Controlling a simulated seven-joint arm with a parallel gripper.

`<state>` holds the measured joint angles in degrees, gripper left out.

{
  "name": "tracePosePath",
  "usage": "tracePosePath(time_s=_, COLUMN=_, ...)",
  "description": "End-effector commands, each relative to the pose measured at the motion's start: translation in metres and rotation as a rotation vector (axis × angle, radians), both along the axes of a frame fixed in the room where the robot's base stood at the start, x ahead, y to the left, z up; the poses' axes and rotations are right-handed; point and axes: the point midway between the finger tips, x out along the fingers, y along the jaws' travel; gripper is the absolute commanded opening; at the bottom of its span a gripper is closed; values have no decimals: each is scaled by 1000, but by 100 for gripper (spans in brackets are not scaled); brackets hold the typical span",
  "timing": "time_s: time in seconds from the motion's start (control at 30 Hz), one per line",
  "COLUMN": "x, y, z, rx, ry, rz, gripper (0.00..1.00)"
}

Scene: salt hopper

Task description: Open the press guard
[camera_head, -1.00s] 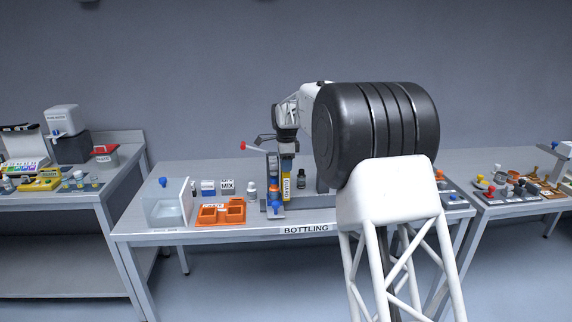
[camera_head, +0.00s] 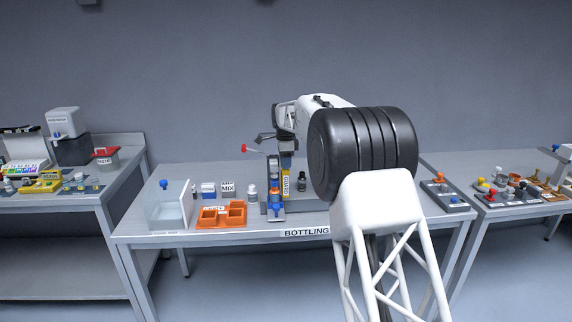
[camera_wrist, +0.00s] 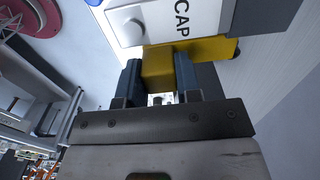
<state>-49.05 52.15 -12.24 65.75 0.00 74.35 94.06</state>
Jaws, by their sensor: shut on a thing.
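The bottling press (camera_head: 273,185) stands on the middle table, with a lever ending in a red knob (camera_head: 244,148) at its upper left. A yellow guard panel (camera_head: 286,184) with dark lettering is upright on its right side. In the wrist view, my gripper (camera_wrist: 159,78) is shut on a yellow bar (camera_wrist: 185,52), which looks like part of the guard. A white block marked CAP (camera_wrist: 178,20) is just beyond it. In the head view, my gripper is above the guard, and its fingertips are too small to make out.
A clear box (camera_head: 170,208), an orange tray (camera_head: 221,216) and small bottles stand left of the press. A dark bottle (camera_head: 302,182) stands close on its right. A grey control panel (camera_head: 445,197) is at the table's right. My arm hides some of the table.

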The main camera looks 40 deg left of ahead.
Motion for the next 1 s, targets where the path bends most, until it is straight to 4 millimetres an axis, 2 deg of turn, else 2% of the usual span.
tracePosePath(time_s=0.23, x=0, y=0, z=0, rx=0, ry=0, rz=0, gripper=0)
tracePosePath(time_s=0.27, x=0, y=0, z=0, rx=0, ry=0, rz=0, gripper=35)
tracePosePath(time_s=0.4, x=0, y=0, z=0, rx=0, ry=0, rz=0, gripper=56)
tracePosePath(time_s=0.77, x=0, y=0, z=2, rx=1, ry=-1, rz=0, gripper=57)
tracePosePath(time_s=1.0, x=0, y=0, z=18, rx=2, ry=-2, rz=0, gripper=57)
